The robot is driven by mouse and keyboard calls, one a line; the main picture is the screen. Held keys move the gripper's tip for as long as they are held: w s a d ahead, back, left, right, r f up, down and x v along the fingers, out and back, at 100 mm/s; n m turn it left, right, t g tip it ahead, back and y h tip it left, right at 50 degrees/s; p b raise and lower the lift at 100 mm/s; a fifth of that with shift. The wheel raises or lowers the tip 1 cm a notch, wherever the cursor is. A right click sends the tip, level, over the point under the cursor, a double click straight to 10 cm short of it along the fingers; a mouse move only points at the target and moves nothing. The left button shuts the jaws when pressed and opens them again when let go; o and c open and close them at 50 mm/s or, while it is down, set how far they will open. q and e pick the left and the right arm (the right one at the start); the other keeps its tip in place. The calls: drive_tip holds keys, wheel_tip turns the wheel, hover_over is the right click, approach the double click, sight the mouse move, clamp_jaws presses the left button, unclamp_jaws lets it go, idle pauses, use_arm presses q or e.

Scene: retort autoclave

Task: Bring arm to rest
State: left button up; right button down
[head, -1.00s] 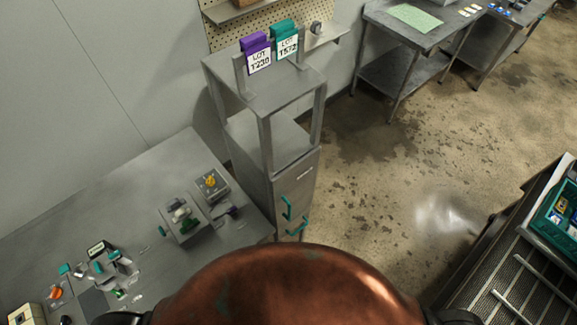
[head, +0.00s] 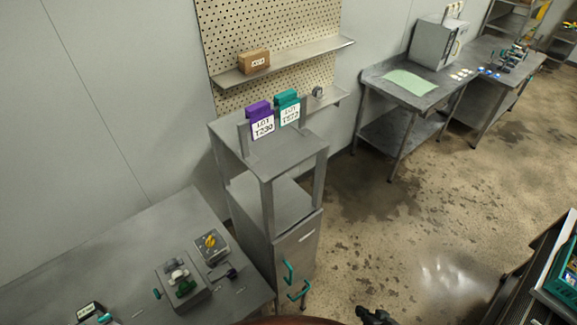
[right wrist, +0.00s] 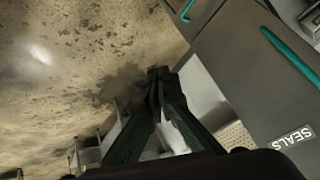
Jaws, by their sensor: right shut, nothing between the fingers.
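My right gripper (head: 374,315) shows at the bottom edge of the head view, dark and small, over the floor to the right of the grey cabinet (head: 296,250). In the right wrist view the right gripper (right wrist: 158,75) has its two dark fingers meeting at the tips, with nothing between them. It is apart from the cabinet, whose teal handles (right wrist: 290,58) and SEALS label show at the right there. My left gripper is not in view.
A grey bench (head: 120,255) with small devices stands at left. The cabinet's top carries purple (head: 260,118) and teal (head: 287,107) lot cards. A teal crate (head: 562,275) sits at the right edge. Open floor (head: 420,225) lies between.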

drive_tip(key=s+d+r+n+g+h, duration=0.2)
drive_tip(key=s+d+r+g+h, duration=0.15)
drive_tip(key=s+d, duration=0.55)
wheel_tip(320, 180, down, 38)
drive_tip(key=s+g+y+b, duration=0.1)
drive_tip(key=b, duration=0.8)
use_arm(q)
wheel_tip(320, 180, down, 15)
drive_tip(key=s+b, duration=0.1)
drive_tip(key=b, duration=0.5)
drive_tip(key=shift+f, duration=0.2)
use_arm(e)
drive_tip(key=s+f+g, duration=0.1)
drive_tip(key=s+f, duration=0.8)
drive_tip(key=f, duration=0.3)
drive_tip(key=s+f+n, duration=0.1)
drive_tip(key=s+f, duration=0.9)
drive_tip(key=f, duration=0.2)
drive_tip(key=shift+s+g, duration=0.3)
drive_tip(key=shift+g, duration=0.05)
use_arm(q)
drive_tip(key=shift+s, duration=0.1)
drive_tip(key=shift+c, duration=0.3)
use_arm(e)
drive_tip(key=shift+a+f+y, duration=0.1)
drive_tip(key=shift+y, duration=0.15)
